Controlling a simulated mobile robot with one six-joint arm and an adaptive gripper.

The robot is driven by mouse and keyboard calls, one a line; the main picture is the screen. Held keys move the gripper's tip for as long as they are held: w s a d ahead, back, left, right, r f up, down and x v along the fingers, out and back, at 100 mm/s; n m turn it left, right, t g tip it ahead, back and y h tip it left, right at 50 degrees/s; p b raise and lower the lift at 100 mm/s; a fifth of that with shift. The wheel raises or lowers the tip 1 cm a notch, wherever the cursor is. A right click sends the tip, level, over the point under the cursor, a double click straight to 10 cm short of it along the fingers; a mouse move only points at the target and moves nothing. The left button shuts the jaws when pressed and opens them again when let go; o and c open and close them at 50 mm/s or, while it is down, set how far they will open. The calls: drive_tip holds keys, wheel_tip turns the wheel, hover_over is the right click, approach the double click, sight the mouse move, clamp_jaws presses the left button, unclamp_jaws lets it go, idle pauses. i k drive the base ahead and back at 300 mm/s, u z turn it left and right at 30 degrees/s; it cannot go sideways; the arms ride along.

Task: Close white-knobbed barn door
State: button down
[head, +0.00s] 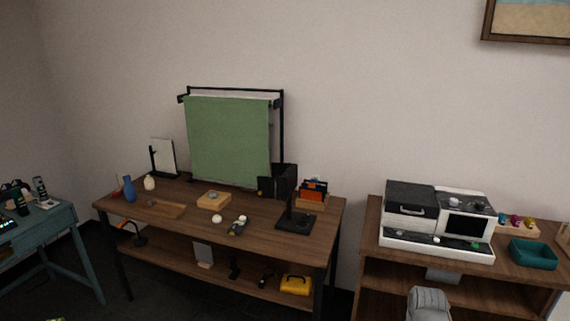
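A black fixture with flat dark panels (285,178) stands near the back right of the wooden table (270,240). Its panels look like barn doors, spread at an angle to each other. Which panel bears a white knob is too small to tell. A black stand with a flat base (295,221) is just in front of it; whether the two are joined I cannot tell. A small white ball (216,218) and a dark piece with a pale knob (238,226) lie nearer the table's front.
A wooden box with orange and dark items (312,194) stands right of the panels. A blue vase (129,189) is at the left. A white machine (437,222) is on another table.

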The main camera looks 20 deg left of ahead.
sight(279, 169)
drive_tip(key=i, duration=0.9)
drive_tip(key=u, duration=0.05)
